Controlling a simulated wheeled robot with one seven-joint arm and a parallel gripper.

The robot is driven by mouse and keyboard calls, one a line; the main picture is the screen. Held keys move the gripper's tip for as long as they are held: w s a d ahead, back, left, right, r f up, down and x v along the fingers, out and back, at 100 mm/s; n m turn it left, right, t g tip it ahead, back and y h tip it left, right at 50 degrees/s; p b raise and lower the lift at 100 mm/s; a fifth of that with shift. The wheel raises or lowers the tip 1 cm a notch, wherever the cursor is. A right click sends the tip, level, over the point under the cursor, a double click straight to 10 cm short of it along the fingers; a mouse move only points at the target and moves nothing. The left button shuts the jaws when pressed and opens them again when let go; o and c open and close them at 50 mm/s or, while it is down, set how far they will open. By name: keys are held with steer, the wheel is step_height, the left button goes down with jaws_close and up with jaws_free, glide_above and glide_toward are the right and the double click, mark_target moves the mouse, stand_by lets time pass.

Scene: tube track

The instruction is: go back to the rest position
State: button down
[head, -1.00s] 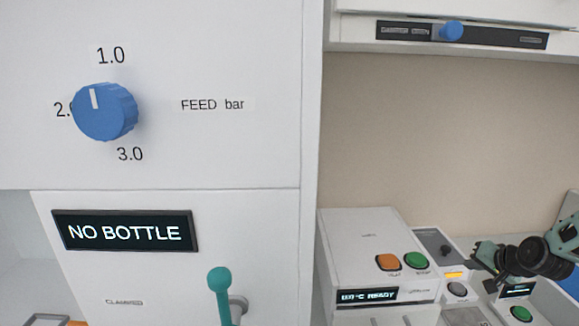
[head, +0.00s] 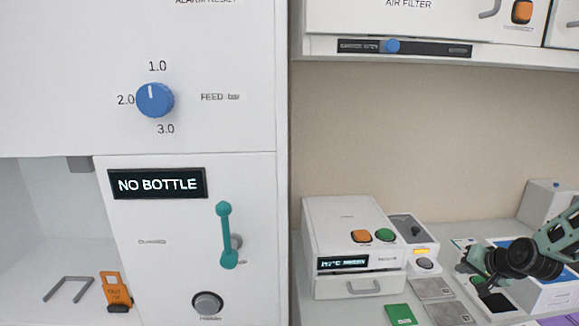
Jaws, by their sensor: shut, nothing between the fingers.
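My gripper (head: 474,264) is at the right of the head view, at the end of my teal and black arm. It is shut and holds nothing. It hangs in front of the right-hand bench, over the area right of the small white heater box (head: 345,225). The fingertips are small and partly lost against the devices behind them, so I cannot tell their exact height above the bench.
A white cabinet with a blue FEED knob (head: 155,100), a NO BOTTLE display (head: 157,184) and a teal lever (head: 226,236) fills the left. An orange tag (head: 116,291) stands in the bay. A wall cabinet (head: 425,22) overhangs the bench. Green and grey pieces lie on the bench.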

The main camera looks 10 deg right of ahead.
steer(key=s+a+r+n+g+y+b, duration=0.1)
steer(key=s+a+r+n+g, duration=0.15)
steer(key=a, duration=0.75)
steer(key=s+a+r+n+g+b, duration=0.1)
steer(key=s+a+n+b, duration=0.2)
steer(key=a, duration=0.7)
steer(key=s+a+r+n+g+y, duration=0.1)
steer(key=s+a+r+n+g, duration=0.2)
steer(key=a, duration=0.6)
steer(key=s+a+r+n+g+h+b, duration=0.1)
steer(key=s+a+n, duration=0.2)
steer(key=s, duration=0.8)
steer(key=s+a+r+n+g+h+b, duration=0.1)
steer(key=s+a+n, duration=0.3)
steer(key=s+a, duration=0.4)
steer(key=s+r+b, duration=0.1)
steer(key=s, duration=0.3)
steer(key=shift+r, duration=0.2)
steer(key=shift+n+g, duration=0.25)
